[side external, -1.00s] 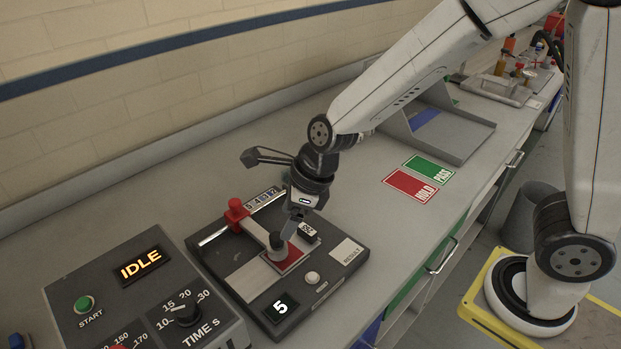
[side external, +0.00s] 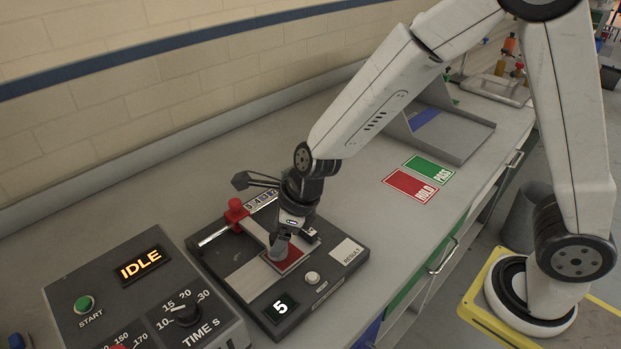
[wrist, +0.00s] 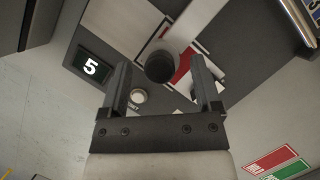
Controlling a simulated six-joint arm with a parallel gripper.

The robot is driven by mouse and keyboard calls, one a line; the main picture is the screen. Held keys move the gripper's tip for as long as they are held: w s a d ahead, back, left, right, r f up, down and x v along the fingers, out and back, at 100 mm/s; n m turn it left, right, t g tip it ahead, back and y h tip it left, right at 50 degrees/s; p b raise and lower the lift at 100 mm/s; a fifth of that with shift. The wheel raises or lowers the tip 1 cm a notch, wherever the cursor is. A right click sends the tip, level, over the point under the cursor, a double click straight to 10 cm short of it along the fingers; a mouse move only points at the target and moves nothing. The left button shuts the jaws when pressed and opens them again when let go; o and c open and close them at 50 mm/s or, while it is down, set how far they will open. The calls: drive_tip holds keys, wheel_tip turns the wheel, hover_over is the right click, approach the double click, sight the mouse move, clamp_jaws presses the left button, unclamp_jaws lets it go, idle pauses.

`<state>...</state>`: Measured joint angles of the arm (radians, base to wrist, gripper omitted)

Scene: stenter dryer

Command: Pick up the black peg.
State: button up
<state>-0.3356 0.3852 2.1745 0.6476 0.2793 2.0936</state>
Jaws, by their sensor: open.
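The black peg (wrist: 160,67) shows in the wrist view as a dark round top with a paler grey rim or holder around it. It stands over the red patch of the tester board. My gripper (wrist: 160,78) is open, with one finger on each side of the peg in this view; I cannot tell whether they touch it. In the side view my gripper (side external: 281,245) points down at the red patch (side external: 288,258) and largely hides the peg.
The board (side external: 225,262) carries a red clamp knob (side external: 236,210), a display reading 5 (side external: 281,307) and a pale button (side external: 312,278). A control box (side external: 150,295) stands at left. Red HOLD (side external: 409,185) and green PASS (side external: 429,169) cards lie to the right; bench between is clear.

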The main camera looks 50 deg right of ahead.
drive_tip(key=shift+f, duration=0.25)
idle(0.3)
clamp_jaws()
